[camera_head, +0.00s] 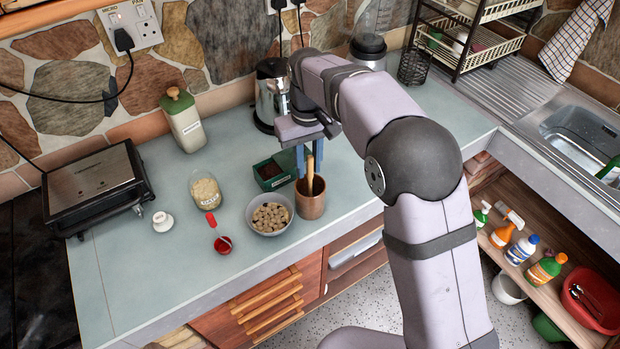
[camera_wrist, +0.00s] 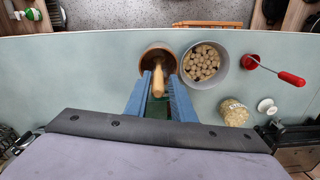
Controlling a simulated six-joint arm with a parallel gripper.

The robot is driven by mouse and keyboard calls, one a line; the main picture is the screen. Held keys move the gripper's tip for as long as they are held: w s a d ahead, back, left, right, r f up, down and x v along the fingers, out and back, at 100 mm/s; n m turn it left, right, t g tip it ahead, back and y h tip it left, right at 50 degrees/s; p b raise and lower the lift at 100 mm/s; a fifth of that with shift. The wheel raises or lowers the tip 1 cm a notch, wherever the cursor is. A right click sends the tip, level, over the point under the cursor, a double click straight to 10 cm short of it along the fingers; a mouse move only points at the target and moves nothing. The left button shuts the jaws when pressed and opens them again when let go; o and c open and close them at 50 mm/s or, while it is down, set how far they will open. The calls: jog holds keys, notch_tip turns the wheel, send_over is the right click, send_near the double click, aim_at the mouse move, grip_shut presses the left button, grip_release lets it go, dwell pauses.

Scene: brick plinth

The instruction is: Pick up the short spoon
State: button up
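A wooden spoon handle (camera_head: 310,174) stands up out of a brown cup (camera_head: 312,204) near the counter's front edge. Its spoon end is hidden inside the cup. In the wrist view the handle (camera_wrist: 158,82) points up toward my gripper from the cup (camera_wrist: 146,59). My gripper (camera_head: 310,163) is above the cup, pointing down, with its blue fingers on either side of the handle's upper end. In the wrist view the fingers (camera_wrist: 159,84) are apart, with a gap between them. I cannot tell whether either finger touches the handle.
A bowl of nuts (camera_head: 269,214) stands close beside the cup. A green box (camera_head: 273,172) is just behind. A red measuring spoon (camera_head: 217,233), a glass jar (camera_head: 206,190) and a white lid (camera_head: 162,221) lie further left. A steel kettle (camera_head: 270,95) stands behind.

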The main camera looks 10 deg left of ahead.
aim_at(310, 180)
jog(key=shift+f, duration=0.1)
jog(key=shift+d+f+p, duration=0.15)
jog(key=shift+f+p, duration=0.55)
jog(key=shift+f, duration=0.55)
jog(key=shift+d+f+p, duration=0.1)
jog(key=shift+f+p, duration=0.6)
jog(key=shift+f, duration=0.55)
grip_shut()
